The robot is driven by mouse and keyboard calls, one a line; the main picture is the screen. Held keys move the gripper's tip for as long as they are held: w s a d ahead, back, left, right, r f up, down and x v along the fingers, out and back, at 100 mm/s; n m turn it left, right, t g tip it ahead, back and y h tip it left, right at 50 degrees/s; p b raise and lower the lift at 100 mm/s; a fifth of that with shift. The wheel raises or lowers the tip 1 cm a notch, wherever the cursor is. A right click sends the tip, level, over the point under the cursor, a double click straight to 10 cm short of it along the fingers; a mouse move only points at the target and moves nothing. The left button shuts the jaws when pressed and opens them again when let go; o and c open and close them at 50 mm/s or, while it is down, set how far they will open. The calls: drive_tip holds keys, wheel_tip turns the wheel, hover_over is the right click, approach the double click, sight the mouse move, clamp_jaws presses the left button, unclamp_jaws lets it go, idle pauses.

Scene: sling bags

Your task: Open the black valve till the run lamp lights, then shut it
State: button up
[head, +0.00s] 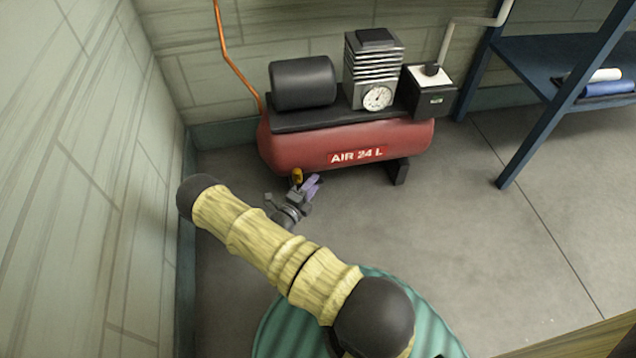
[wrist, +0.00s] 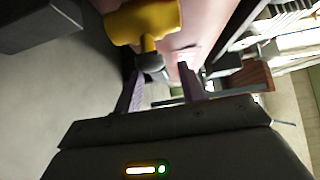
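A yellow valve handle (head: 297,175) sits low at the front of the red compressor tank (head: 290,151), left of its label. In the wrist view the yellow handle (wrist: 143,22) is large, on a short stem with a dark grey fitting (wrist: 150,62) below it. I see no clearly black valve handle. My gripper (head: 309,184) is at the tank's front, just right of the yellow handle. In the wrist view its purple fingers (wrist: 160,72) stand apart, with the fitting between or just beyond the tips; contact is unclear. A small green patch (head: 437,100) shows on the black box; whether it is lit is unclear.
The black box (head: 424,107) has a black knob (head: 431,69) on its white top. A round gauge (head: 377,97) faces front. A blue shelf frame (head: 560,100) stands right. A wall (head: 80,150) is close on the left. The floor (head: 480,230) right of the tank is clear.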

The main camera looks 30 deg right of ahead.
drive_tip(key=b+x, duration=0.1)
drive_tip(key=x, duration=0.2)
drive_tip(key=shift+w+d, duration=0.15)
drive_tip(key=shift+d, duration=0.15)
drive_tip(key=shift+c, duration=0.2)
clamp_jaws()
